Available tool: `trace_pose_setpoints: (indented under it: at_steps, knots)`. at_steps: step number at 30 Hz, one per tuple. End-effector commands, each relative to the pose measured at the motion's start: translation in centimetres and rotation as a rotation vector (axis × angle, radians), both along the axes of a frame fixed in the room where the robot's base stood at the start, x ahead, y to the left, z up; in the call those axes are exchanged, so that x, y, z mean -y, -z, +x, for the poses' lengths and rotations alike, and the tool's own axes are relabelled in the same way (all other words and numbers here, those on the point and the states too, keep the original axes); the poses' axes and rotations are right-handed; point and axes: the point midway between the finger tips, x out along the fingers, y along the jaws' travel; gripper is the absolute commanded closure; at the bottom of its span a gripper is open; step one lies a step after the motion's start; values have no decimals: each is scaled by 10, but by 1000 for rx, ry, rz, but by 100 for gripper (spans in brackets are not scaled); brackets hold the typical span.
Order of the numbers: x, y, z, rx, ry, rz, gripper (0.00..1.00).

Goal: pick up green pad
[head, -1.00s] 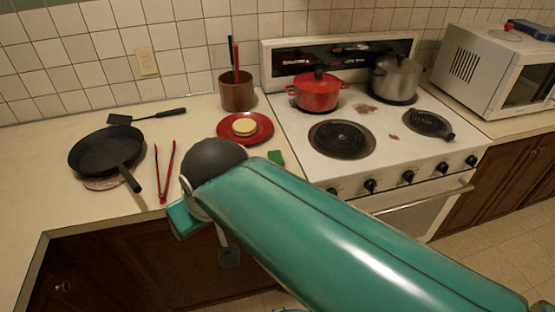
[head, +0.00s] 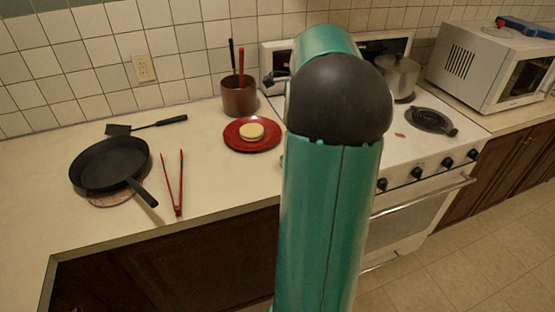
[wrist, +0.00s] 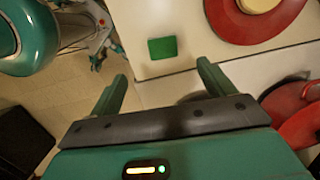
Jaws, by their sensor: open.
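The green pad (wrist: 162,47) lies flat on the pale counter near its front edge in the wrist view. In the head view my arm hides nearly all of it; only a green sliver (head: 282,161) shows beside the arm. My gripper (wrist: 162,73) is open and empty. In the wrist view its two fingers point toward the pad, which appears just beyond and between the fingertips, apart from them. In the head view my arm covers most of the gripper.
A red plate (head: 234,143) with a round yellowish item (head: 251,131) sits close to the pad. A red pot (wrist: 297,118) stands on the stove near my gripper. Red tongs (head: 178,190), a black pan (head: 108,160) and a brown utensil pot (head: 238,98) are farther left.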

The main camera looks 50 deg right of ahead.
Motion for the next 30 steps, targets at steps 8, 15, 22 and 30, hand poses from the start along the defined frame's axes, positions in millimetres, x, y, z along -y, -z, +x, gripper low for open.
trace_pose_setpoints:
  at_steps: [8,15,22,30]
  knots:
    - [8,35,-4,-7,47,20,18]
    - [2,78,3,-6,43,17,18]
    - [-2,96,8,-5,41,17,18]
    - [-5,134,13,-5,42,17,18]
